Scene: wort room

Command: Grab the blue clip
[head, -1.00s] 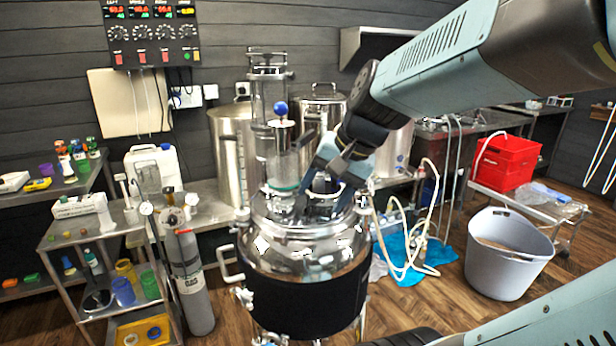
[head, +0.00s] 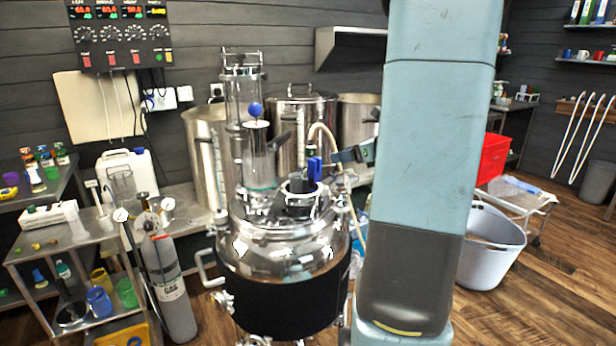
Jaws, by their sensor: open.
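The blue clip (head: 315,169) stands upright at the top of the steel vessel (head: 285,245), near the dark fitting on its lid and beside a cream hose (head: 325,133). My gripper (head: 345,156) shows only in part, as a dark and teal piece just right of the clip. It points left and looks apart from the clip, though the depth between them is hard to judge. It is open and holds nothing that I can see. The rest of it is hidden behind my arm.
A glass column with a blue ball (head: 255,109) rises left of the clip. Steel pots (head: 300,125) stand behind. A gas cylinder (head: 168,290) stands at left. A grey tub (head: 490,248) and red crate (head: 494,157) are at right, with open floor beyond.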

